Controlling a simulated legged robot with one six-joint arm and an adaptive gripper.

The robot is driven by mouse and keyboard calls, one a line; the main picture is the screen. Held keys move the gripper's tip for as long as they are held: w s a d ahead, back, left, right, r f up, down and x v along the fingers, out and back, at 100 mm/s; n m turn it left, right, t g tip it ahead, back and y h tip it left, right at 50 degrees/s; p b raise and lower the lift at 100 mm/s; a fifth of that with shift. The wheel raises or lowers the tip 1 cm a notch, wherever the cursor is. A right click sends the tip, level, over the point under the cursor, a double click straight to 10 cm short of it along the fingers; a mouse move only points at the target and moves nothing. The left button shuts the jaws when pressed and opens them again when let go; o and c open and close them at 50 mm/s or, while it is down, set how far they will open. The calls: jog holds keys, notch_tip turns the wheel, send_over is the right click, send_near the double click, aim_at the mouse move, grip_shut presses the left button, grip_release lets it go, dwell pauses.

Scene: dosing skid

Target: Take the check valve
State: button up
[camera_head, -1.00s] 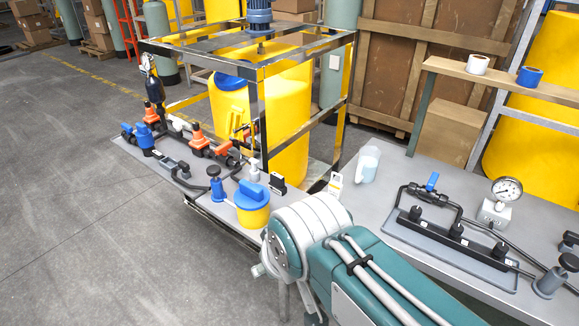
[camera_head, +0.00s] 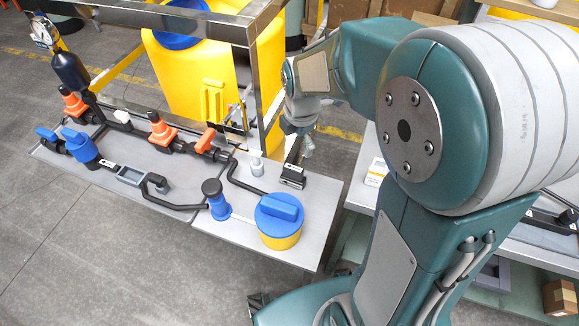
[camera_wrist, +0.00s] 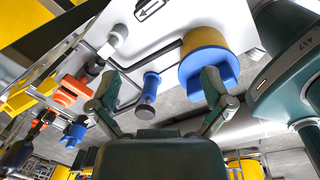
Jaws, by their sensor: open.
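I cannot tell for certain which part is the check valve. A small black block (camera_head: 292,177) with a pale label stands at the back right of the grey skid plate. A pale face with a black arrow (camera_wrist: 152,9) shows at the top edge of the wrist view. My gripper (camera_wrist: 161,80) is open and empty. In the head view its end is small, partly hidden behind my arm, and above the plate near the black block.
A yellow pot with a blue lid (camera_head: 279,220) stands close in front of the black block. Orange-handled valves (camera_head: 161,130) and black piping line the plate. A metal frame (camera_head: 268,70) and yellow tank (camera_head: 205,75) rise behind. My arm hides much of the right side.

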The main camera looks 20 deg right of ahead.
aim_at(293, 167)
jog(key=w+f+n, duration=0.1)
jog(key=f+n, duration=0.1)
jog(key=w+f+n, duration=0.1)
jog(key=f+n, duration=0.1)
jog(key=f, duration=0.1)
jog(key=w+f+n+g, duration=0.1)
jog(key=f+n, duration=0.1)
jog(key=shift+w+d+f+n, duration=0.15)
jog(key=shift+f+n, duration=0.15)
jog(key=shift+f, duration=0.05)
jog(key=f, duration=0.4)
jog(key=shift+a+f, duration=0.25)
jog(key=shift+f, duration=0.15)
jog(key=f, duration=0.6)
jog(key=shift+w+d, duration=0.25)
jog(key=shift+r, duration=0.1)
jog(key=c, duration=0.9)
